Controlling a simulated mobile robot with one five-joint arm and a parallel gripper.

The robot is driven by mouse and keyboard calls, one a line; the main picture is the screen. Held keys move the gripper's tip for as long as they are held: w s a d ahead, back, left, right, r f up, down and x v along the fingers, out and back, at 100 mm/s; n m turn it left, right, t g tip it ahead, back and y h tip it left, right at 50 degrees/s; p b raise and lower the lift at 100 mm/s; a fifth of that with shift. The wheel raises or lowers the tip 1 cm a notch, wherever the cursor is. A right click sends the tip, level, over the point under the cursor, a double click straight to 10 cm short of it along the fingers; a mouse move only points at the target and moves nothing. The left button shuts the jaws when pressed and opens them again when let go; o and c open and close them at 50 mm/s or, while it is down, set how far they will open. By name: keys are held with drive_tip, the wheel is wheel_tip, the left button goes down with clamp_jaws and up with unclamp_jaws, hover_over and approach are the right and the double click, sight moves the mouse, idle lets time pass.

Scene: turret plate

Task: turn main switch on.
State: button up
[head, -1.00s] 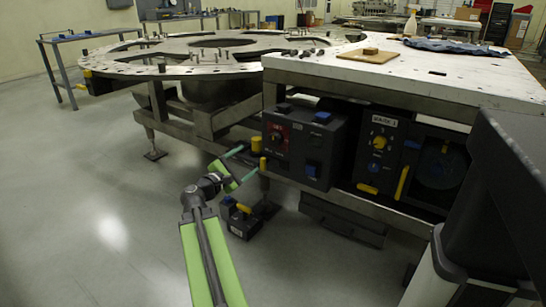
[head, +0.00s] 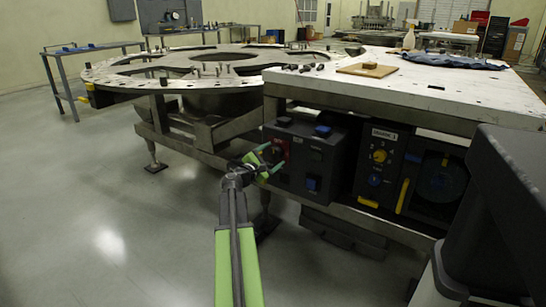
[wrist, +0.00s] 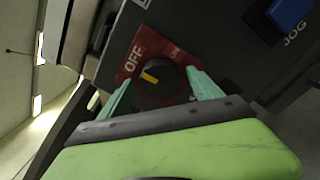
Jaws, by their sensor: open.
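The main switch (wrist: 160,85) is a dark round knob with a yellow pointer mark on a red plate (wrist: 131,68). The word OFF reads on the plate's left, and the mark points toward it; the label on the other side is too small to read surely. The plate is on the dark control box (head: 325,160) under the table, where my gripper partly covers it in the head view. My gripper (wrist: 158,94) is open, with one green finger on each side of the knob. I cannot tell whether the fingers touch it.
A blue JOG button (wrist: 288,12) lies to the right on the same box. A panel (head: 383,160) with yellow and blue knobs is farther right. The white table top (head: 470,88) overhangs the box. The floor at the left is clear.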

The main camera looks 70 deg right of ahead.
drive_tip(key=shift+d, duration=0.15)
drive_tip(key=c, duration=1.4)
drive_tip(key=shift+m, duration=0.3)
drive_tip(key=m, duration=0.3)
drive_tip(key=shift+m, duration=0.3)
drive_tip(key=m, duration=1.3)
drive_tip(key=shift+m, duration=0.4)
drive_tip(key=shift+o, duration=0.2)
